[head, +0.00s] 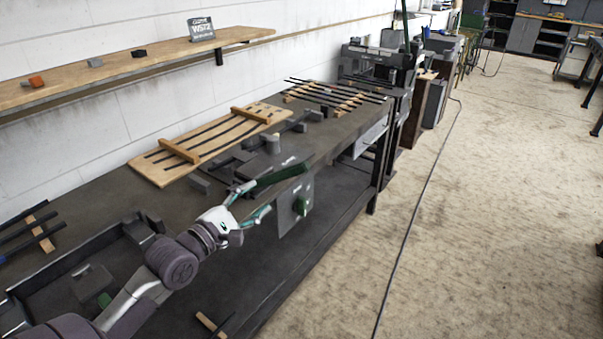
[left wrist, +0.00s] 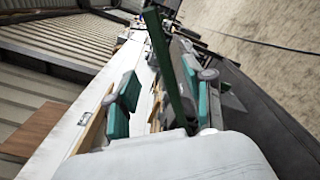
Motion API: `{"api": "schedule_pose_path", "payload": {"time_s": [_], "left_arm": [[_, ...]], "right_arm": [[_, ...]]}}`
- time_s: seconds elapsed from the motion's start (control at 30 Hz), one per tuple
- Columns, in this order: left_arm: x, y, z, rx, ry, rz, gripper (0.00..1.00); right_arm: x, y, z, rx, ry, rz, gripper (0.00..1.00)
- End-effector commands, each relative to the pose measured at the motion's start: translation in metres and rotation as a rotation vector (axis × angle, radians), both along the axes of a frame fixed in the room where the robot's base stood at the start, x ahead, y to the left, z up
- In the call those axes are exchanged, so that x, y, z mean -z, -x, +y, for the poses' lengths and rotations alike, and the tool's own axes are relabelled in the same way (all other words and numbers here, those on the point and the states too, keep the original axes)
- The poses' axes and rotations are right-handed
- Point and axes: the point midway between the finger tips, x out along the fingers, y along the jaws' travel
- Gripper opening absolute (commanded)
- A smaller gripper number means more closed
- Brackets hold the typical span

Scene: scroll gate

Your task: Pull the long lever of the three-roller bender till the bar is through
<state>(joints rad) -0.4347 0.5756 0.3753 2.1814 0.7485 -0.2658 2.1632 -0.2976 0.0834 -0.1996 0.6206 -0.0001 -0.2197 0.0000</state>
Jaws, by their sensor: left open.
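The long dark green lever (head: 280,178) sticks out over the front edge of the bench, sloping up to the right in the head view. The grey three-roller bender (head: 272,146) stands on the bench behind it. My left gripper (head: 259,200) is open at the lever's near end. In the left wrist view the lever (left wrist: 172,75) runs between the teal fingers of the left gripper (left wrist: 164,95), closer to the right-hand finger. Whether either finger touches it I cannot tell. A bar in the rollers cannot be made out. My right gripper is not in view.
A wooden board with curved bars (head: 208,145) lies behind the bender. A rack of straight bars (head: 335,97) is farther along the bench (head: 110,190).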

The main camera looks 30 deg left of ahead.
Motion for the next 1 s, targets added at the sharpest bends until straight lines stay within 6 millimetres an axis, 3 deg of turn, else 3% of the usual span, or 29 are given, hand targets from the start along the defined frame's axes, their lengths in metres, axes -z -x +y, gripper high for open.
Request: {"api": "schedule_pose_path", "payload": {"time_s": [0.23, 0.6, 0.8, 1.0], "left_arm": [[-0.004, -0.044, -0.003, 0.0, -0.003, -0.002, 0.52], [-0.002, -0.114, -0.009, -0.001, -0.006, -0.001, 0.52], [0.0, -0.129, -0.011, 0.0, -0.006, 0.001, 0.52], [0.0, -0.131, -0.011, 0.0, -0.007, 0.001, 0.52]], "right_arm": [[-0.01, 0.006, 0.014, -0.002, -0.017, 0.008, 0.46], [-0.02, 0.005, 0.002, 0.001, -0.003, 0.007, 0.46], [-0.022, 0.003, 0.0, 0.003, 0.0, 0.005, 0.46], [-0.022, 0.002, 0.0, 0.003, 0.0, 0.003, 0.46]]}}
